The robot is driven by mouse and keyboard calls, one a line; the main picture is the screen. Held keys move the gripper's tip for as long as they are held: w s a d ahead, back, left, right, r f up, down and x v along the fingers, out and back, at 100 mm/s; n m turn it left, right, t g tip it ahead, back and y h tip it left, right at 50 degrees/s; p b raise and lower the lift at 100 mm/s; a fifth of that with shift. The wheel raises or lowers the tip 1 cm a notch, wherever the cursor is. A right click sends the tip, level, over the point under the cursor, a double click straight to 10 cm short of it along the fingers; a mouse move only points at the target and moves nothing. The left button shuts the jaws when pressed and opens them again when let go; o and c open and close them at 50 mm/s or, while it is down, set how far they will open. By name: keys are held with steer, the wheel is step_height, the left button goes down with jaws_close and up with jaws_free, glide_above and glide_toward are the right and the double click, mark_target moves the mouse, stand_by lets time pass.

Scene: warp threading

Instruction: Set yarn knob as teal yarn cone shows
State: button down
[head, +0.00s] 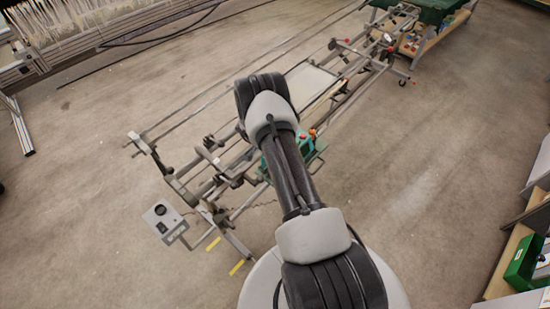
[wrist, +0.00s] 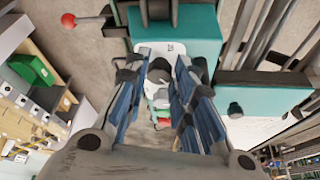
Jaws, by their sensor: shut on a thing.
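In the wrist view, my gripper (wrist: 160,78) has its two blue-padded fingers on either side of a round black knob (wrist: 162,66) and is shut on it. The knob sits on a white plate (wrist: 148,48) with a small dark mark above it, on a teal housing (wrist: 192,30). The mark is too small to read, and the knob's pointer cannot be made out. In the head view, the teal housing (head: 298,148) shows partly behind my arm, which hides my gripper. I cannot pick out a teal yarn cone in either view.
A red ball-ended lever (wrist: 68,20) stands out left of the housing in the wrist view. A second teal block (wrist: 265,92) with a black knob is at right. In the head view, a long metal frame (head: 205,158) runs diagonally, with a grey control box (head: 163,218). Open floor lies right.

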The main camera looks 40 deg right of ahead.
steer(key=shift+w+m, duration=0.1)
steer(key=shift+m, duration=0.2)
steer(key=c, duration=1.3)
jaws_free()
steer(key=shift+c, duration=0.2)
steer(key=shift+r, duration=0.1)
